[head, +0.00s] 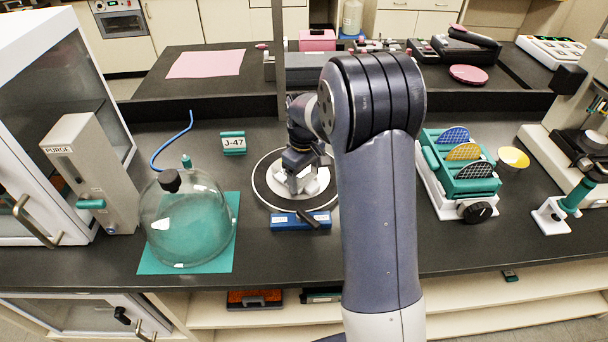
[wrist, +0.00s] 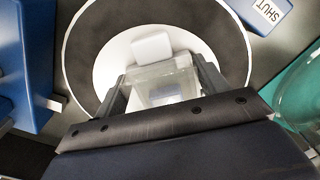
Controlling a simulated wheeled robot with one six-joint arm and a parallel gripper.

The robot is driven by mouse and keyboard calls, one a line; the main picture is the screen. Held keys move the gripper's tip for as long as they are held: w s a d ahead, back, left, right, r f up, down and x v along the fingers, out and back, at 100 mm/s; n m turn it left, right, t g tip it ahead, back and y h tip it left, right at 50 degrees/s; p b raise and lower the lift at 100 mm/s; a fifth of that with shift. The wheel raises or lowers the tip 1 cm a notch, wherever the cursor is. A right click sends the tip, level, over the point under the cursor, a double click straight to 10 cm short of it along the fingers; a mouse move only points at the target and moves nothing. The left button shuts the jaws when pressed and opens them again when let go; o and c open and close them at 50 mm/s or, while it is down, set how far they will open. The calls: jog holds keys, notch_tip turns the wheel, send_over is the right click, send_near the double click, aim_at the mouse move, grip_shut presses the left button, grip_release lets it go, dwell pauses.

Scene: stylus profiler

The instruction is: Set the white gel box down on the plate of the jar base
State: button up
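The jar base (head: 262,190) is a round black disc with a pale rim and a white plate (head: 322,184) in its middle. In the wrist view the plate (wrist: 104,68) lies under my gripper (wrist: 165,85). The fingers stand on either side of a pale, see-through box (wrist: 165,88), taken as the white gel box, and appear shut on it. A small white block (wrist: 152,46) shows on the plate just beyond it. In the head view my gripper (head: 300,182) is low over the plate. I cannot tell whether the box touches the plate.
A glass bell jar (head: 188,225) stands on a teal mat (head: 228,240) to the left. A blue valve block (head: 290,222) sits at the base's front edge; its SHUT label (wrist: 265,12) shows in the wrist view. A teal wafer rack (head: 462,180) stands right.

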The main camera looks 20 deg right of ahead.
jog(key=o, duration=0.4)
jog(key=shift+r, duration=0.1)
notch_tip(320, 180, up, 12)
dwell(0.5)
jog(key=shift+r, duration=0.1)
